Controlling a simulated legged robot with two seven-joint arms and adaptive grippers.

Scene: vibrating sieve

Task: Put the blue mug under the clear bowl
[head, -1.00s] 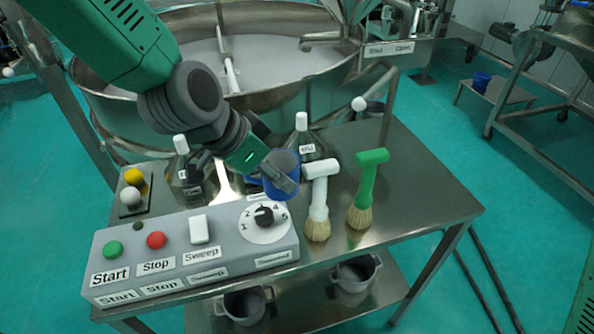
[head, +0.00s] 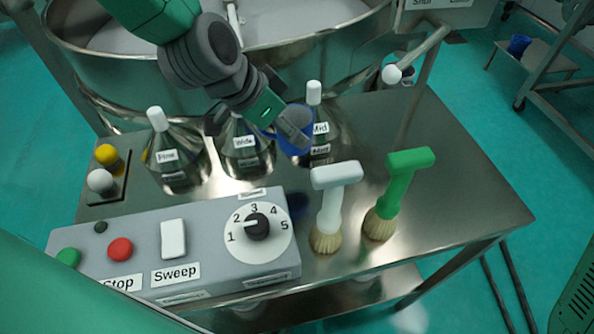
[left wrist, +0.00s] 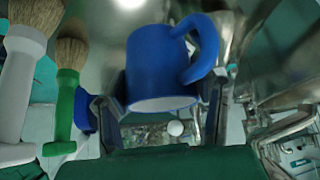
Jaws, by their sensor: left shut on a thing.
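My left gripper (head: 292,130) is shut on the blue mug (head: 294,146) and holds it above the steel table, near the flask at the right of the row. A blue reflection lies on the table below it. In the left wrist view, the blue mug (left wrist: 158,62) sits between the two fingers, with its handle to the right and a pale rim or base edge facing the camera. In the head view the gripper partly hides the mug. I cannot make out a clear bowl in either view. My right gripper is not in view.
Several labelled flasks (head: 178,160) stand behind the grey control panel (head: 200,215). A white brush (head: 332,200) and a green brush (head: 395,195) stand right of the panel. The big sieve (head: 330,50) is behind. The table's right side (head: 460,200) is clear.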

